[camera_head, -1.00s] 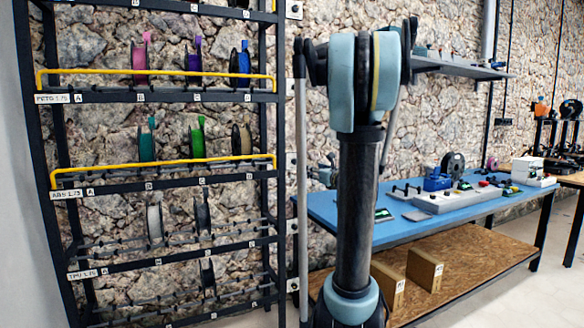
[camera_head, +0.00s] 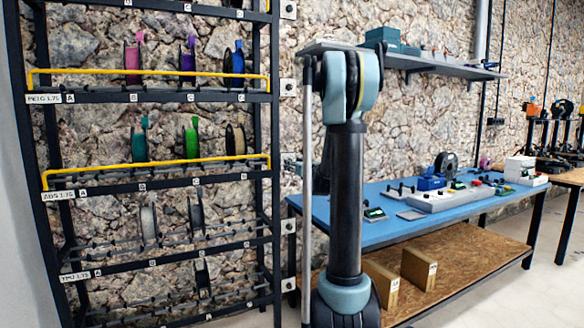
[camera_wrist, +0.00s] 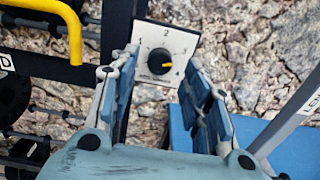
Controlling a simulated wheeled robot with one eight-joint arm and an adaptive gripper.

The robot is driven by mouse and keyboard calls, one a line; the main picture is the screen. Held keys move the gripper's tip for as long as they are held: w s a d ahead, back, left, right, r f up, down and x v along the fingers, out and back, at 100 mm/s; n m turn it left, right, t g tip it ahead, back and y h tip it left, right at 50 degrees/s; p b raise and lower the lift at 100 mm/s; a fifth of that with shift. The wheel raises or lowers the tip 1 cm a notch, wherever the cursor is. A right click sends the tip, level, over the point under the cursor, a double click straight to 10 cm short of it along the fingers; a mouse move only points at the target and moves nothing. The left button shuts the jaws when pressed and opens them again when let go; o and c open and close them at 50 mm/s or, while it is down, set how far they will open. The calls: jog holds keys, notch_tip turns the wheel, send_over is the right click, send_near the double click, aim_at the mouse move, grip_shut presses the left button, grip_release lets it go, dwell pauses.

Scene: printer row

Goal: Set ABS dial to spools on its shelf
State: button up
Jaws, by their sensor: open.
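The ABS shelf (camera_head: 110,187), labelled ABS 1.75, carries a teal spool (camera_head: 139,144), a green spool (camera_head: 191,140) and a beige spool (camera_head: 236,140) behind a yellow bar. The knob's yellow mark points right, a little below the 3. My gripper (camera_wrist: 160,88) is open, its blue fingers either side of the knob with a gap in front of it. In the head view, my gripper is mostly hidden beside the rack's right post.
More dial plates line the post, one beside the upper shelf (camera_head: 288,88) and one lower (camera_head: 288,226). The yellow bar (camera_wrist: 62,20) is left of the fingers. A blue workbench (camera_head: 405,230) with equipment stands right, below a grey wall shelf (camera_head: 420,62).

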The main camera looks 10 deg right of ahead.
jog(key=shift+x, duration=1.15)
jog(key=shift+c, duration=0.3)
grip_shut()
jog(key=shift+n, duration=1.2)
jog(key=shift+o, duration=0.3)
grip_release()
